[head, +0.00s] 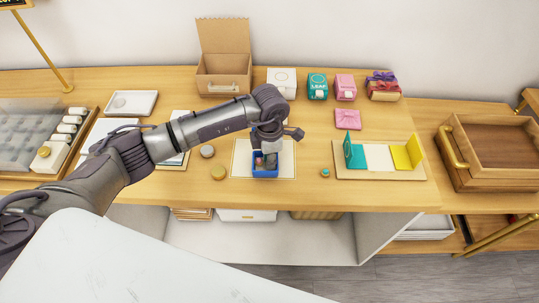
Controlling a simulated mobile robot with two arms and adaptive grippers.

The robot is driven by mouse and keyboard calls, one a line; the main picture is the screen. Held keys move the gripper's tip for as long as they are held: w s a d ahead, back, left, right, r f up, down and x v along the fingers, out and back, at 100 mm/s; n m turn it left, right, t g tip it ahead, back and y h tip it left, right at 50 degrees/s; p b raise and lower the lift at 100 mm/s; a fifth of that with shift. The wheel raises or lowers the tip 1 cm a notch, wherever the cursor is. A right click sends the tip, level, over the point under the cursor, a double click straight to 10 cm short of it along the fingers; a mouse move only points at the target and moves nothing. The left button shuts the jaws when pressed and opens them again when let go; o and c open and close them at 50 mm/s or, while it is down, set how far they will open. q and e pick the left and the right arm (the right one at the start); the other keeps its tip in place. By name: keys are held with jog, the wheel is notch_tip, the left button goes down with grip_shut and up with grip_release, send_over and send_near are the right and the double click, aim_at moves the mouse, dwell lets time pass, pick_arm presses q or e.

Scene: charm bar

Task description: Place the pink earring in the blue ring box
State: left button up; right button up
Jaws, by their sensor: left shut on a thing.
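The blue ring box (265,173) sits open on a white mat with a thin border, near the middle of the wooden counter. My left gripper (265,158) points down at the box from above, with its fingertips at or just inside the opening. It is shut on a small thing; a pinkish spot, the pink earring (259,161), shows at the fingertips. The fingers hide most of it and much of the box's inside, so I cannot tell whether it touches the box. My right gripper is not in view.
Behind are an open cardboard box (223,65) and several small packages. A wooden tray (456,160) stands far right.

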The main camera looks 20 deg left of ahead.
pick_arm(q)
jog(key=shift+f, duration=0.1)
jog(key=shift+f+b, duration=0.15)
jog(key=shift+b, duration=0.15)
jog(key=o, duration=0.5)
jog(key=shift+o, duration=0.2)
